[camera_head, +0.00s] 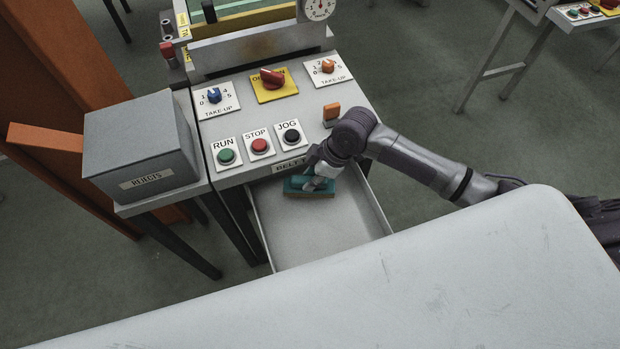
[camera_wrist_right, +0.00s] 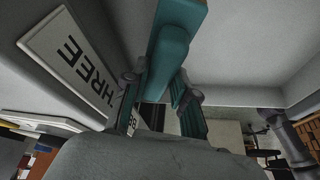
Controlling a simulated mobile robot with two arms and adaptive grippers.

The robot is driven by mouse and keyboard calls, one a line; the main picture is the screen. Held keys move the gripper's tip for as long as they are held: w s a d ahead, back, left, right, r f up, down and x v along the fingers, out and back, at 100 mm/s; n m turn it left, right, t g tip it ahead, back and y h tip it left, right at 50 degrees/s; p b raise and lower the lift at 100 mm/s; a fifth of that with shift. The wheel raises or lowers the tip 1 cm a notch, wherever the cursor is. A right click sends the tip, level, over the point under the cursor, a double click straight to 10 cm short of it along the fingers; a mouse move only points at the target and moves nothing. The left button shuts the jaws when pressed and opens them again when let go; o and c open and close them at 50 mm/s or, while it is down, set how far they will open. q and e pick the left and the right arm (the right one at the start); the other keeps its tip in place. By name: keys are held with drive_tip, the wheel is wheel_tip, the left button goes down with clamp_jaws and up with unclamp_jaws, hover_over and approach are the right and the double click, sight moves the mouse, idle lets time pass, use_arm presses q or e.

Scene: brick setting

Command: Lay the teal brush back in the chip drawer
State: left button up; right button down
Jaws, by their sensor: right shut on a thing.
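The teal brush (camera_head: 308,186) is at the back of the open chip drawer (camera_head: 318,238), just under the front edge of the machine panel. My right gripper (camera_head: 318,181) reaches in from the right and is shut on the brush. In the right wrist view the teal brush (camera_wrist_right: 172,52) lies between the two fingers of my right gripper (camera_wrist_right: 160,88). I cannot tell whether the brush touches the drawer floor. The rest of the drawer floor is bare. My left gripper is not in view.
A grey rejects box (camera_head: 140,150) stands left of the drawer. The control panel with run, stop and jog buttons (camera_head: 260,146) is above the drawer's back. An orange knob (camera_head: 331,113) sits close to my right wrist. A pale surface (camera_head: 400,290) fills the foreground.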

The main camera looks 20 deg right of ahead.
drive_tip(key=shift+w+f, duration=0.1)
drive_tip(key=shift+w, duration=0.5)
drive_tip(key=shift+f, duration=1.7)
drive_tip(key=c, duration=1.2)
unclamp_jaws()
drive_tip(key=shift+s+f, duration=0.1)
drive_tip(key=v, duration=1.2)
drive_tip(key=shift+p, duration=0.3)
